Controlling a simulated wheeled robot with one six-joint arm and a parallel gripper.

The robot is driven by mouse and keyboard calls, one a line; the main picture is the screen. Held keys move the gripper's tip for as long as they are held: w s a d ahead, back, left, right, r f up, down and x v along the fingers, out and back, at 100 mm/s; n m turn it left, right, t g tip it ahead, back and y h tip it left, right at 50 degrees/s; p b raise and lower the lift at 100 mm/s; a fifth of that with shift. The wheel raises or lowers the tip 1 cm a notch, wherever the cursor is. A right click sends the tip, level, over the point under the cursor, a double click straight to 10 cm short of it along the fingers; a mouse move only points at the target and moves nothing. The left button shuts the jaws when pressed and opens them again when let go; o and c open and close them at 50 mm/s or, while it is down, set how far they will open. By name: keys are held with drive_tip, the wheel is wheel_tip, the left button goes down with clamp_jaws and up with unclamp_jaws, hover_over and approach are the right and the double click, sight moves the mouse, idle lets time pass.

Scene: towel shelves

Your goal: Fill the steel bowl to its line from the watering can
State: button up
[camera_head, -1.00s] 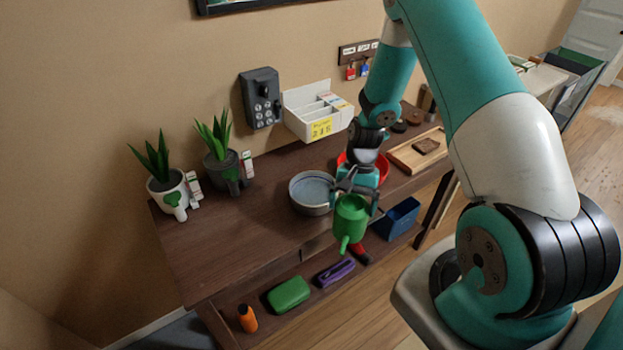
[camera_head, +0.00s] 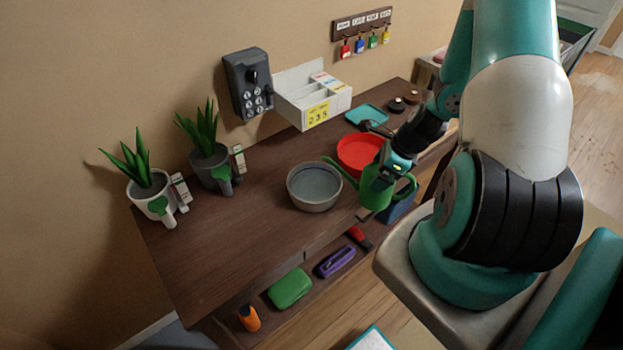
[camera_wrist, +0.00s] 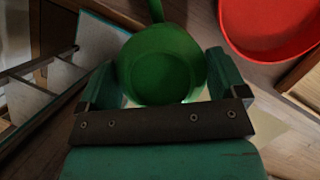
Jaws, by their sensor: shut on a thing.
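The green watering can (camera_head: 375,192) is held at the table's front edge, right of the bowl. Its spout points up and left, the tip near the bowl's right rim; its handle is on the right. My gripper (camera_head: 388,168) is shut on the can. In the wrist view my gripper (camera_wrist: 164,88) has a finger on each side of the can (camera_wrist: 158,66), whose round opening shows. The steel bowl is not visible there.
A red bowl (camera_head: 358,153) stands close behind the can. Two potted plants (camera_head: 150,195) (camera_head: 209,165) stand at the left, and a white divided box (camera_head: 312,97) is at the back. The table left of the steel bowl is clear.

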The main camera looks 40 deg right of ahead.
drive_tip(key=shift+s+a+r, duration=0.1)
drive_tip(key=shift+a+r, duration=0.05)
drive_tip(key=shift+a, duration=0.1)
drive_tip(key=shift+w+a+g+h+p, duration=0.2)
drive_tip(key=shift+g+h+p, duration=0.25)
drive_tip(key=shift+g, duration=0.25)
drive_tip(key=shift+w+a+r+g+h+p, duration=0.1)
drive_tip(key=shift+w+r+g+h+p, duration=0.3)
drive_tip(key=shift+g+h+p, duration=0.4)
drive_tip(key=shift+w+a+r+g, duration=0.1)
drive_tip(key=shift+a+g, duration=0.05)
drive_tip(key=shift+g, duration=0.15)
